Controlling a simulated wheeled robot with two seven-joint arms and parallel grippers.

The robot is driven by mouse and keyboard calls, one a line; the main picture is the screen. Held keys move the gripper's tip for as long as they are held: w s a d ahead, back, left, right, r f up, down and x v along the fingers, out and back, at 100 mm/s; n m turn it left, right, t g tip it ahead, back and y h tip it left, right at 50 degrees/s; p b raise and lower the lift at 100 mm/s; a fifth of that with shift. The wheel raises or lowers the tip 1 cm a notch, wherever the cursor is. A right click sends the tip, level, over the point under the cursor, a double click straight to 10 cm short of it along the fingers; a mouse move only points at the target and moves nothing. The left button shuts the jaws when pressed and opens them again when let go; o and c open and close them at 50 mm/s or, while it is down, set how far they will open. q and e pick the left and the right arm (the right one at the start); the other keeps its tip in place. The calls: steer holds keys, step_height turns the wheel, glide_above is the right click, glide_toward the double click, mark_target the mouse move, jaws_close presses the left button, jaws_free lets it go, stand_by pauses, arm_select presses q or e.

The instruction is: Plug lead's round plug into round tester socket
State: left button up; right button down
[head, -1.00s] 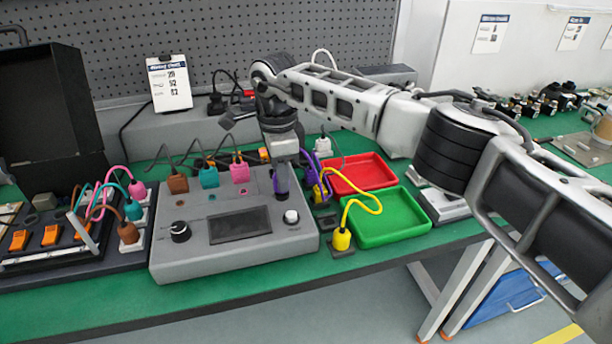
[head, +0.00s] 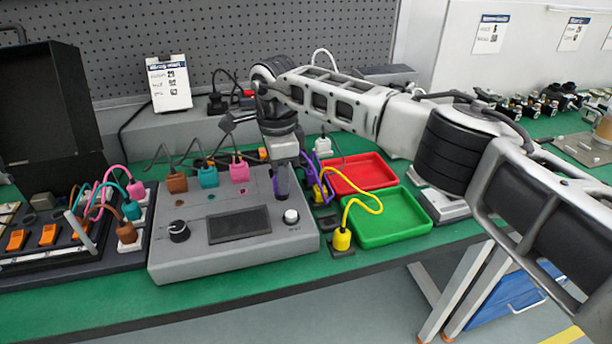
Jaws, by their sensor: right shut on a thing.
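The grey tester (head: 175,262) stands on the green bench, with a dark screen, knobs and a row of small coloured sockets (head: 211,194) on its top. My right gripper (head: 281,172) points down over the tester's back right part. It is shut on a purple plug (head: 281,188), which is upright at the tester's top face. The fingers and the plug hide the spot below, so I cannot tell whether the plug is seated. A purple lead (head: 309,172) curves at its right. My left gripper is not in view.
A red tray (head: 362,165) and a green tray (head: 390,238) lie at the right, near a yellow plug (head: 341,240). A dark panel with orange switches (head: 47,236) stands at the left.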

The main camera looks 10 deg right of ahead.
steer(key=shift+f, duration=0.25)
stand_by(0.5)
steer(key=c, duration=1)
jaws_free()
steer(key=shift+c, duration=0.2)
